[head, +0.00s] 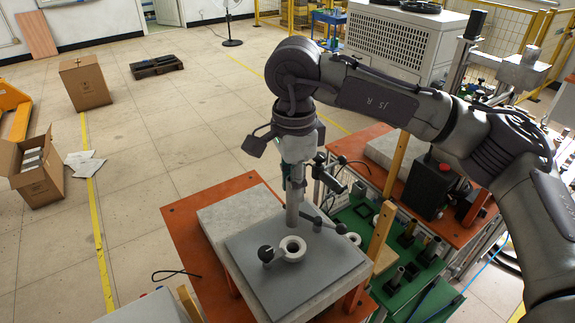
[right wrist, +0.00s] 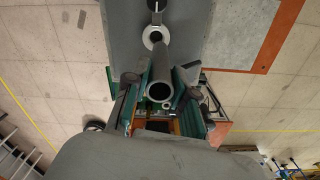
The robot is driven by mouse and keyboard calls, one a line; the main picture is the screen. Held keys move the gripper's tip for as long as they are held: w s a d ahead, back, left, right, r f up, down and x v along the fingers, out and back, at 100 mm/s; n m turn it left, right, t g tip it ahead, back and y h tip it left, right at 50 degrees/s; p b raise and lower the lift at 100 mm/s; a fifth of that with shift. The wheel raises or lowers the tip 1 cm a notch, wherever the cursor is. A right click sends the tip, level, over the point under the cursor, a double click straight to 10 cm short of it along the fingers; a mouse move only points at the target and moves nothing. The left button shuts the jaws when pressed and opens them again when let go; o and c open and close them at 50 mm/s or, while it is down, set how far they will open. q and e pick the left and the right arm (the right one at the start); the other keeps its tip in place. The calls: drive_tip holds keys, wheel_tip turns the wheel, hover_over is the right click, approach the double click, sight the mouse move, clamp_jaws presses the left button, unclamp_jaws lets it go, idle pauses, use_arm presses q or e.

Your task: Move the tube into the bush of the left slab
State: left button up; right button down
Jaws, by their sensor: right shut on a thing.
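The tube (head: 293,210) is a grey hollow cylinder. My right gripper (head: 298,180) is shut on it and holds it upright, its lower part hanging free over the left slab (head: 325,262). The slab is a flat grey plate with a pale round bush (head: 292,249) on it, beside a dark ball-ended handle (head: 266,254). In the head view the tube's lower end shows just behind the bush. In the right wrist view the tube (right wrist: 162,68) shows its open end, and the bush (right wrist: 154,37) lies beyond its far end. My left gripper is not in view.
The slab rests on a paler block (head: 217,221) over a red-orange table (head: 184,214). To the right are a second pale ring (head: 353,239), a wooden post (head: 381,230) and a green tray (head: 390,300) with several dark parts.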

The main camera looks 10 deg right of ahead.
sight(294, 223)
drive_tip(key=f+b, duration=0.1)
drive_tip(key=f, duration=0.1)
drive_tip(key=s+f+b, duration=0.1)
drive_tip(key=shift+f, duration=0.4)
wheel_tip(294, 223, down, 2)
drive_tip(key=shift+f+b, duration=0.2)
drive_tip(key=shift+b, duration=0.5)
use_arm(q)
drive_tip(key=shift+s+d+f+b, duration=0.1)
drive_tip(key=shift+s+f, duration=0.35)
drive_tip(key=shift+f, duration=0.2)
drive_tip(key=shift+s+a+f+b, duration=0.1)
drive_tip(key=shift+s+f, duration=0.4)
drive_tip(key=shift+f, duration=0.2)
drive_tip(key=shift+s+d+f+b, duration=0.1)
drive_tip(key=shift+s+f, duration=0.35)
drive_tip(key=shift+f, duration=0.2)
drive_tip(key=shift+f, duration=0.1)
use_arm(e)
drive_tip(key=shift+f, duration=0.1)
